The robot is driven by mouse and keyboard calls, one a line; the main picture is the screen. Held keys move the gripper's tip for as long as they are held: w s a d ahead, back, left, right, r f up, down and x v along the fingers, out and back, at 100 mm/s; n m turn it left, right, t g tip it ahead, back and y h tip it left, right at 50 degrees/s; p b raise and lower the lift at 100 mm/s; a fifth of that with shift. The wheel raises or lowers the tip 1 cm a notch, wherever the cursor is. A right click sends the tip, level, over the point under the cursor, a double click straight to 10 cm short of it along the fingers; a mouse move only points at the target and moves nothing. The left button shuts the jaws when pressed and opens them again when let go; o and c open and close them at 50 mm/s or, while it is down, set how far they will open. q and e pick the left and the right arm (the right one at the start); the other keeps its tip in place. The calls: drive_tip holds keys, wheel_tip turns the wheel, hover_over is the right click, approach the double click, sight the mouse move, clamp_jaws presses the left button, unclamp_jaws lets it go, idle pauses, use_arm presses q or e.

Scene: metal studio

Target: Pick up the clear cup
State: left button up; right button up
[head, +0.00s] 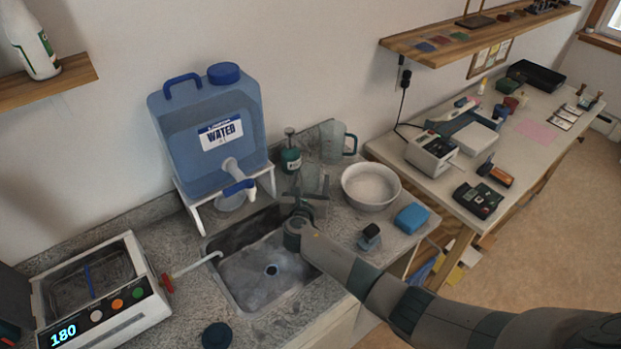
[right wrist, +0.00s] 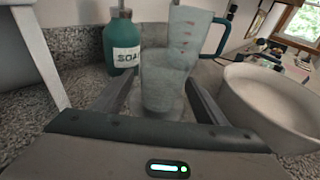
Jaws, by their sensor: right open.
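The clear cup (head: 314,178) stands on the granite counter behind the sink's right rear corner. In the right wrist view the clear cup (right wrist: 163,82) is upright, with its lower part between the two fingers. My right gripper (head: 305,196) reaches over the sink's rear right corner, close to the cup. It is open, and in the right wrist view its fingers (right wrist: 160,100) lie on either side of the cup. Whether they touch it I cannot tell. The cup's base is partly hidden in the head view. My left gripper is not in view.
A clear pitcher with a blue handle (head: 332,138) stands just behind the cup. A green soap bottle (head: 291,160) is to the left, a white bowl (head: 371,188) to the right. The blue water jug (head: 212,140) stands farther left.

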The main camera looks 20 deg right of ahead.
sight(309, 179)
drive_tip(key=shift+w+d, duration=0.1)
drive_tip(key=shift+w, duration=0.05)
drive_tip(key=shift+c, duration=0.2)
drive_tip(key=c, duration=1.1)
drive_tip(key=shift+r, duration=0.2)
drive_tip(key=shift+r+b, duration=0.5)
drive_tip(key=shift+r, duration=0.95)
drive_tip(key=shift+s+a+f+b+v, duration=0.1)
drive_tip(key=shift+f+b+v, duration=0.6)
drive_tip(key=shift+v, duration=2.2)
drive_tip(key=shift+s+a+f+b+v, duration=0.1)
drive_tip(key=shift+f+b+v, duration=0.6)
drive_tip(key=shift+v, duration=2.25)
drive_tip(key=shift+s+f+b+v, duration=0.2)
drive_tip(key=shift+b+v, duration=0.85)
drive_tip(key=shift+v, duration=1.85)
